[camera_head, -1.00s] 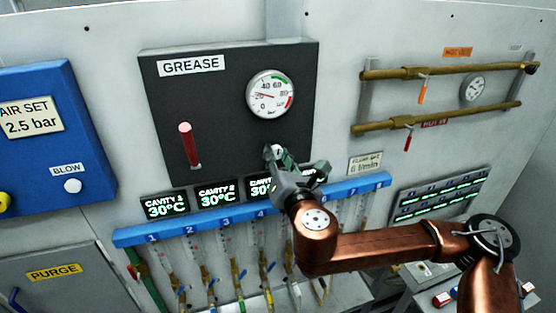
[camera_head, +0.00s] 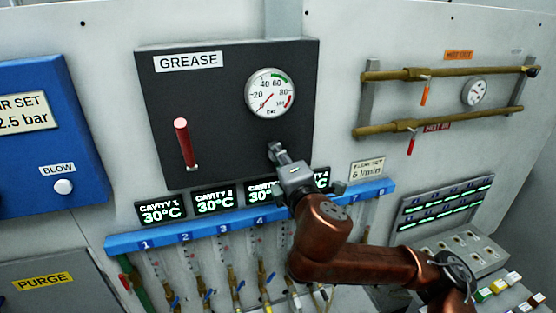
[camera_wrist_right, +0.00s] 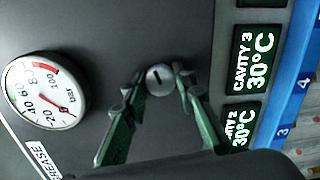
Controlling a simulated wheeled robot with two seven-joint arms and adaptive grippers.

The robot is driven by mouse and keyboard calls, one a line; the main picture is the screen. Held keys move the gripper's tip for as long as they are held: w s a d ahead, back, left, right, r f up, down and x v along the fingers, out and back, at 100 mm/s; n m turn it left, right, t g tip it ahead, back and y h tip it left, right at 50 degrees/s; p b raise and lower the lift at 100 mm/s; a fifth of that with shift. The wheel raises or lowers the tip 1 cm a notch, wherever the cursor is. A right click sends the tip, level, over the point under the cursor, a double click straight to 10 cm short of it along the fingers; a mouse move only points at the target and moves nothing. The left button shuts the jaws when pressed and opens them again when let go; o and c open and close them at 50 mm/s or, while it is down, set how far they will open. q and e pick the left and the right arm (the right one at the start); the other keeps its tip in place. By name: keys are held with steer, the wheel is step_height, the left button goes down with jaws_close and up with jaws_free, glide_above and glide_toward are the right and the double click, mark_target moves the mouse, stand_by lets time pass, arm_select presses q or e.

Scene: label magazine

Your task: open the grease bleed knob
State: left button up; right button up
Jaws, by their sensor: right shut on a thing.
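The grease bleed knob (camera_wrist_right: 160,79) is a small round grey knob with a dark slot, on the dark GREASE panel (camera_head: 220,130). In the right wrist view it sits between the two fingertips of my right gripper (camera_wrist_right: 157,84). In the head view my right gripper (camera_head: 277,153) reaches the panel below the gauge and is shut on the knob, mostly hiding it. The round pressure gauge (camera_head: 270,93) has its red needle pointing to the lower left, near 0. My left gripper is not in view.
A red lever (camera_head: 184,143) stands on the panel's left. Cavity displays (camera_head: 214,201) and a blue numbered rail (camera_head: 190,233) lie just below. A blue AIR SET box (camera_head: 70,110) is at left. Brass pipes (camera_head: 440,75) with handles are at right.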

steer(key=shift+f+m, duration=0.1)
steer(key=shift+m, duration=1.8)
steer(key=o, duration=1.2)
steer(key=shift+c, duration=0.2)
steer(key=v, duration=1.2)
steer(key=shift+d, duration=0.15)
